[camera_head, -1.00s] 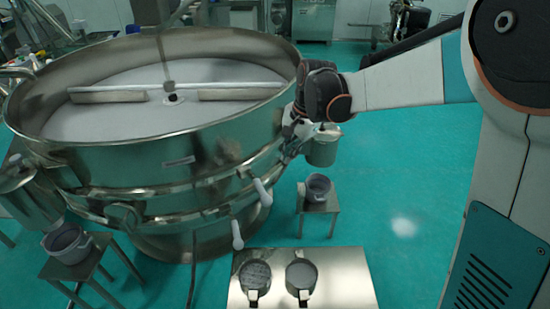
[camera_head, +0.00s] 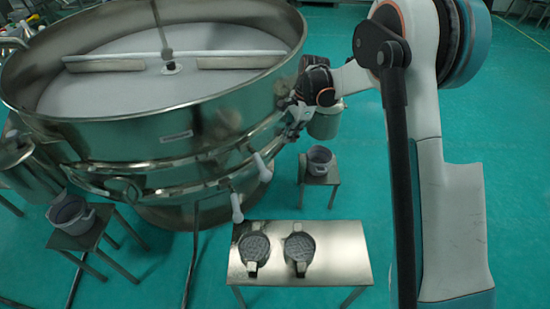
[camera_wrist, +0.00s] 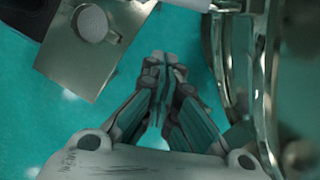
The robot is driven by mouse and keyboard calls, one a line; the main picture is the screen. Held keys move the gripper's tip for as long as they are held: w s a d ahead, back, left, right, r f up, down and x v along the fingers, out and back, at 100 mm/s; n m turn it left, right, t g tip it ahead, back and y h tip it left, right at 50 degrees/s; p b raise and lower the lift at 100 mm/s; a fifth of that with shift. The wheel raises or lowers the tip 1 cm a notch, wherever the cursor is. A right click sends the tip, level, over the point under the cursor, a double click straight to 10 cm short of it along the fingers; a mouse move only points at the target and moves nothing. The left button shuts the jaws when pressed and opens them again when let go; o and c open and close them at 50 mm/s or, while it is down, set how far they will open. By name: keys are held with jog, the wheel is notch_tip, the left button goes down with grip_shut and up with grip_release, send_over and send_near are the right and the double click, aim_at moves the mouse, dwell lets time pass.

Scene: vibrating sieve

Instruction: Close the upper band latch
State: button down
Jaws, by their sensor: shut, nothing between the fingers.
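The large steel sieve (camera_head: 180,135) fills the left of the head view, ringed by two bands. The upper band latch (camera_head: 260,167) has a white handle that hangs out from the sieve's right front, tilted down to the right. A second white-handled latch (camera_head: 236,207) is below it on the lower band. My gripper (camera_head: 287,136) is beside the sieve's right wall, above and right of the upper handle, apart from it. In the wrist view my gripper (camera_wrist: 161,62) is shut and empty, with the steel sieve wall (camera_wrist: 228,70) to its right.
A low steel table (camera_head: 345,265) in front holds two grey round pots (camera_head: 254,249) with handles. Small stools with pots stand at the right (camera_head: 318,170) and left (camera_head: 75,235). A steel container hangs by the sieve's right side. Green floor is clear at the right.

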aim_at(257, 160)
jog(key=s+a+f+b, duration=0.2)
jog(key=a+f+b, duration=0.2)
jog(key=f, duration=0.5)
jog(key=shift+s+a, duration=0.2)
jog(key=shift+a, duration=0.85)
jog(key=shift+s+f, duration=0.1)
jog(key=shift+f, duration=0.05)
